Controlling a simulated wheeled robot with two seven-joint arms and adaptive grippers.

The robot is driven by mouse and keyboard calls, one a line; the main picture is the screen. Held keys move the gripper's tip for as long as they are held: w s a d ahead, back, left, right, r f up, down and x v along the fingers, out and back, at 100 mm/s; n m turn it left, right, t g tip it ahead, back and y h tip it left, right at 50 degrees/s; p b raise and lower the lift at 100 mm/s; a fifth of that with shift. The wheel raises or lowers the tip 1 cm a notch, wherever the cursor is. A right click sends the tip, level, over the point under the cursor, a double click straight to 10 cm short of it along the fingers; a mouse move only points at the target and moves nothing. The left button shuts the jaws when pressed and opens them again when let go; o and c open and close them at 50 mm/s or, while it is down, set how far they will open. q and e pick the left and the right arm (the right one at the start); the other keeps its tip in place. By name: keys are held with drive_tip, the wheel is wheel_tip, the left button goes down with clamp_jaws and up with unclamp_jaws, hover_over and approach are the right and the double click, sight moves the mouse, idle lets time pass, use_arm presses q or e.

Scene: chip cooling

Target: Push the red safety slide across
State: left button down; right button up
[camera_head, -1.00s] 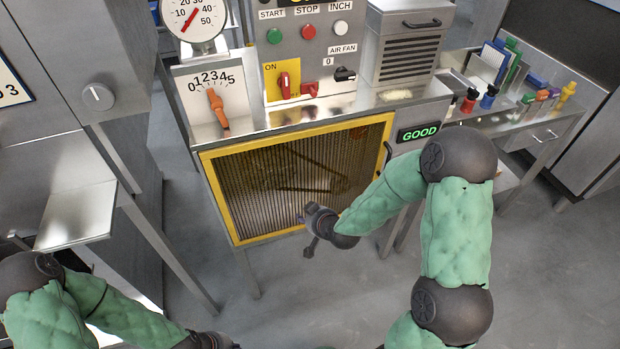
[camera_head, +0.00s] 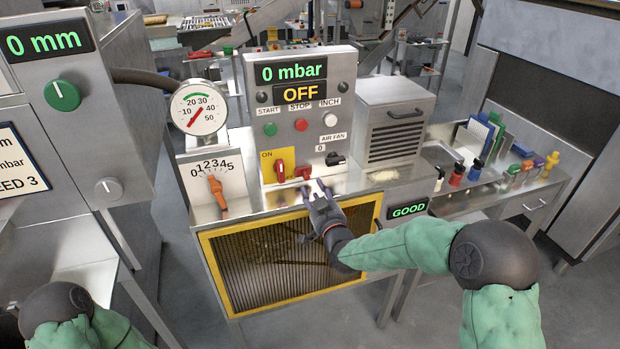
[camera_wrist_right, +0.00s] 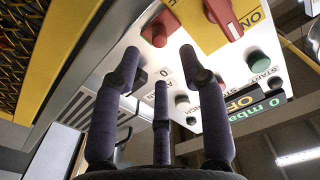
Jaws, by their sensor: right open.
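The red safety slide (camera_head: 303,173) is on the grey control panel, just right of the yellow ON plate (camera_head: 267,158) that carries a red rotary switch (camera_head: 279,170). In the right wrist view the slide (camera_wrist_right: 160,29) appears beyond the fingertips, beside the yellow plate (camera_wrist_right: 197,28). My right gripper (camera_head: 314,188) is open and empty, just below and in front of the slide. Its spread fingers (camera_wrist_right: 160,58) point at the panel, and I see no contact with the slide. My left gripper is out of view; only my left arm shows at the bottom left.
START, STOP and INCH buttons and an AIR FAN knob (camera_head: 335,159) sit close by on the panel. An orange lever (camera_head: 217,194) and gauge (camera_head: 199,108) stand to the left. A yellow-framed grille (camera_head: 270,262) lies below, and a vented box (camera_head: 396,122) to the right.

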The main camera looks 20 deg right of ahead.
sight(307, 178)
drive_tip(key=w, duration=0.7)
drive_tip(key=shift+a, duration=0.15)
